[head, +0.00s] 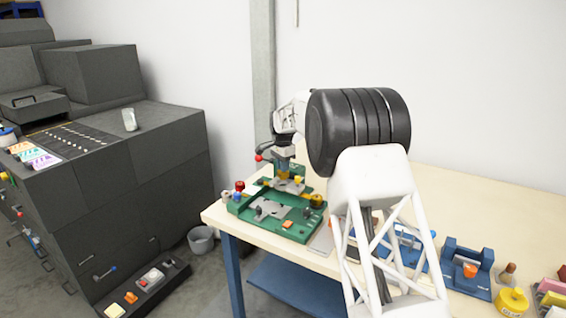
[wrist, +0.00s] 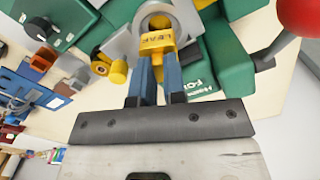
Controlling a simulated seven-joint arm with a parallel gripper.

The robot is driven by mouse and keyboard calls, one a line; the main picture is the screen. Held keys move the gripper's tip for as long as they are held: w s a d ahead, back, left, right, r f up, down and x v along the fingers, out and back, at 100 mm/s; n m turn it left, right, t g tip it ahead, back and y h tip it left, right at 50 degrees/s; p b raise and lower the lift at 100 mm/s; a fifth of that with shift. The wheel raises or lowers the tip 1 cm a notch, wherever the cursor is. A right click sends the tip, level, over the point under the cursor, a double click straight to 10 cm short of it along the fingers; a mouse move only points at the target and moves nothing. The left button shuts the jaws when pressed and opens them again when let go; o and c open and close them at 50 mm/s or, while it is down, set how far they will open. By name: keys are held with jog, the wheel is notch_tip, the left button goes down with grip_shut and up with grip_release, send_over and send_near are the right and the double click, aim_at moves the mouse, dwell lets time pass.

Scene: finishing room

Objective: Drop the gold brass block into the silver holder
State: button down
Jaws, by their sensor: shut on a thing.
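The gold brass block (wrist: 157,43) is between the blue fingertips of my gripper (wrist: 158,62) in the wrist view, with raised lettering on its face. My gripper is shut on it. The silver holder (wrist: 122,38) is the grey metal part just behind the block, with a rounded opening that shows around the block's top. I cannot tell whether the block touches it. In the head view my gripper (head: 284,168) points down over the green machine on the table, and the block cannot be told apart there.
The green machine (head: 290,228) stands at the table's left end. A red lever knob (wrist: 300,14) is close on the right in the wrist view. A yellow knob (wrist: 117,72) is just left of my fingers. Blue fixtures (head: 468,262) stand further right along the table (head: 490,200).

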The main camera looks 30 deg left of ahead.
aim_at(283, 174)
jog(key=shift+f, duration=1.3)
jog(key=shift+f, duration=0.6)
dwell(1.3)
jog(key=c, duration=1.5)
grip_release()
jog(key=shift+o, duration=0.2)
jog(key=shift+r, duration=5.45)
